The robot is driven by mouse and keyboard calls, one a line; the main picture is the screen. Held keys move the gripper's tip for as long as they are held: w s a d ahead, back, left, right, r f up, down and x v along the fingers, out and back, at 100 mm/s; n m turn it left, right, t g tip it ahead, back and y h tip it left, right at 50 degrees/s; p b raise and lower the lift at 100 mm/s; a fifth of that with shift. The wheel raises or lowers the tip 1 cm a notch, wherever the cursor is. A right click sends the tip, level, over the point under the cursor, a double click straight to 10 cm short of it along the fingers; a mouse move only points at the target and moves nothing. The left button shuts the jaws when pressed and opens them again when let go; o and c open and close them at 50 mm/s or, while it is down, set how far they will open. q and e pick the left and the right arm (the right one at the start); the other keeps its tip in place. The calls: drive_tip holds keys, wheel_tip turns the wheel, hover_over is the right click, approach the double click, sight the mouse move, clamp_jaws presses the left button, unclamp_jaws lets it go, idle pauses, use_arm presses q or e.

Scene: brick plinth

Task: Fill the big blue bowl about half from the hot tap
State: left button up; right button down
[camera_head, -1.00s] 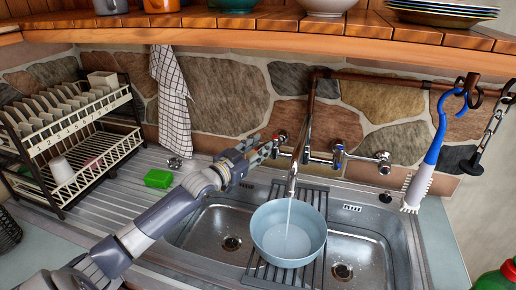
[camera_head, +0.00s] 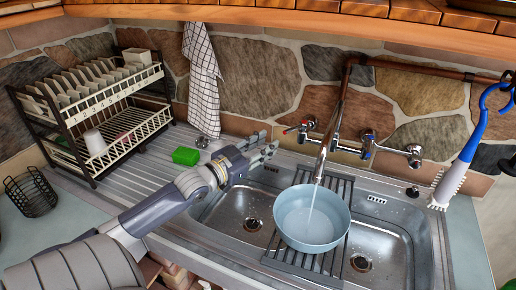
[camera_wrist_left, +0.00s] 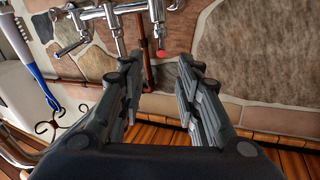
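The blue bowl (camera_head: 284,221) stands upright on a dark slatted rack between the two sink basins. A thin stream of water runs from the copper spout (camera_head: 327,150) into the bowl, and water covers its bottom; the exact level is hard to judge. The hot tap (camera_head: 304,126), with a red mark, is on the wall left of the spout; its red mark (camera_wrist_left: 161,54) also shows in the left wrist view. My left gripper (camera_head: 268,147) is left of and below the hot tap, apart from it. Its fingers (camera_wrist_left: 158,90) are open and empty. My right gripper is out of view.
The other tap (camera_head: 368,143), marked blue, is right of the spout. A dish rack (camera_head: 98,160) with plates stands left, near a green sponge (camera_head: 186,156). A checked towel (camera_head: 203,80) hangs behind. A blue-handled brush (camera_head: 464,150) hangs right. A wooden shelf crosses above.

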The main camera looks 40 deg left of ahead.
use_arm(q)
drive_tip(key=shift+s, duration=1.05)
idle(7.0)
